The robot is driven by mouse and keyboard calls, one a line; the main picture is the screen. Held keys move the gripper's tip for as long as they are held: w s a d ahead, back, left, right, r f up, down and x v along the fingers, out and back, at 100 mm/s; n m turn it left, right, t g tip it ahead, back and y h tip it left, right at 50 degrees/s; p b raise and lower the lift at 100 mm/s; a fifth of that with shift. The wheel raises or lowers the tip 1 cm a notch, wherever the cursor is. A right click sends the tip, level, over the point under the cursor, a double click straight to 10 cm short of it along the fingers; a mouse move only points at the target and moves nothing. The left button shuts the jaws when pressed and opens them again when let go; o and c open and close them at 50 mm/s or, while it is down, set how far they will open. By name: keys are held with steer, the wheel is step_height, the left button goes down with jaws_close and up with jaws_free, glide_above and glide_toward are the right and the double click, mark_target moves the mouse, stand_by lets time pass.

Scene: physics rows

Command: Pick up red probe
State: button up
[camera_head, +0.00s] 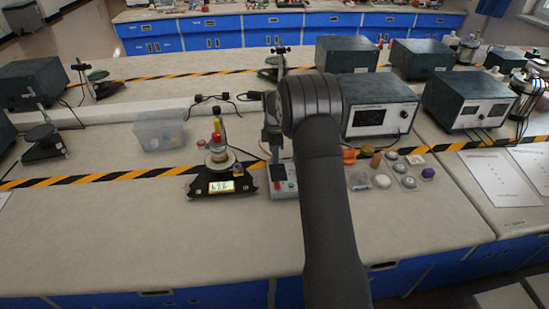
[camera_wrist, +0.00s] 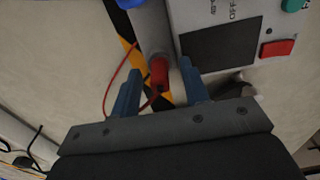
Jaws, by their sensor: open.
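A red probe end (camera_wrist: 160,72) with a thin red wire shows in the wrist view, at the lower end of a grey cylinder (camera_wrist: 151,35). My gripper (camera_wrist: 160,76) is open, with one blue finger on each side of the red end. I see gaps between the fingers and the red part; depth is hard to judge. In the head view my gripper (camera_head: 274,155) is behind my arm, just above the grey meter box (camera_head: 283,187). The probe cannot be made out clearly there.
The meter box's dark screen and red button (camera_wrist: 277,48) lie close to the right finger. In the head view a scale stand (camera_head: 216,186) is to the left and several small weights and caps (camera_head: 382,181) to the right. The front of the table is clear.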

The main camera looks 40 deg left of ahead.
jaws_close()
steer(key=shift+r, duration=0.1)
